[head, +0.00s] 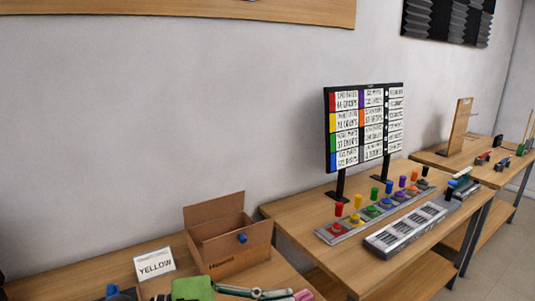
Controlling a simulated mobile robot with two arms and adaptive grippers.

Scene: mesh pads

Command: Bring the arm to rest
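Neither my left nor my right gripper can be made out in the head view, and no arm link is clearly seen. I cannot tell from this view how either arm is posed or whether a gripper holds anything.
An open cardboard box (215,250) and a "YELLOW" card (155,264) stand on the near table, with a green thing (193,289) cut off below.

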